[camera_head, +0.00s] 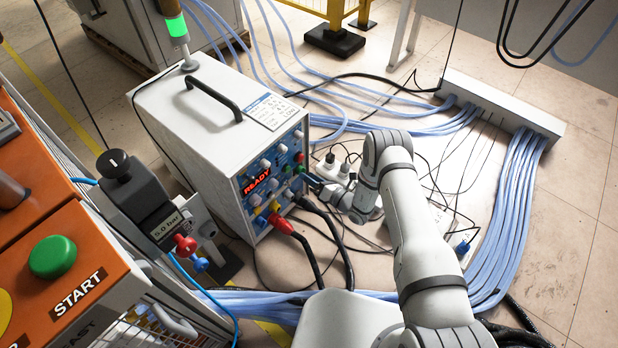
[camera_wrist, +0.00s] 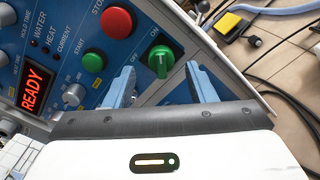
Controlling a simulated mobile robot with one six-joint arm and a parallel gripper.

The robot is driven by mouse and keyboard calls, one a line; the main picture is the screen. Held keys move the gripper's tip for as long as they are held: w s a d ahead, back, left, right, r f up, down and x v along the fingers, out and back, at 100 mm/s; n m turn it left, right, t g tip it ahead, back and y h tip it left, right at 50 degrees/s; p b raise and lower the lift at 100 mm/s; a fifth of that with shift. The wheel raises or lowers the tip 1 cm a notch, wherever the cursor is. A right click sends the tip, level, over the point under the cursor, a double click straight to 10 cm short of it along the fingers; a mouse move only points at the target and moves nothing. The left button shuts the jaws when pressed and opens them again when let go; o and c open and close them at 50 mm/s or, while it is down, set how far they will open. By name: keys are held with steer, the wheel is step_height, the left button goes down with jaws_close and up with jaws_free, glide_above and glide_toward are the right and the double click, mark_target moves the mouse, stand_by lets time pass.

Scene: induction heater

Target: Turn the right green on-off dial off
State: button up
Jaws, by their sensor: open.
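The green on-off dial (camera_wrist: 161,60) is on the blue front panel of the heater, right of the red stop button, in the wrist view. Its raised grip runs roughly up and down in the picture, with the ON label near its upper end and the OFF label to its left. My gripper (camera_wrist: 160,79) is open, with one blue finger on each side below the dial. The dial shows in the gap between the fingertips; I cannot tell whether they touch it. In the head view my gripper (camera_head: 313,182) is at the panel's right side and partly hides it.
The white heater box (camera_head: 205,115) shows a red READY display (camera_head: 257,180). A red stop button (camera_wrist: 117,21) and green start button (camera_wrist: 93,61) sit left of the dial. Red and black cables (camera_head: 300,240) leave the panel low down. Blue hoses (camera_head: 515,190) cover the floor at right.

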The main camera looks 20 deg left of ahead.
steer(key=shift+x, duration=1)
steer(key=shift+d, duration=0.1)
steer(key=shift+c, duration=0.3)
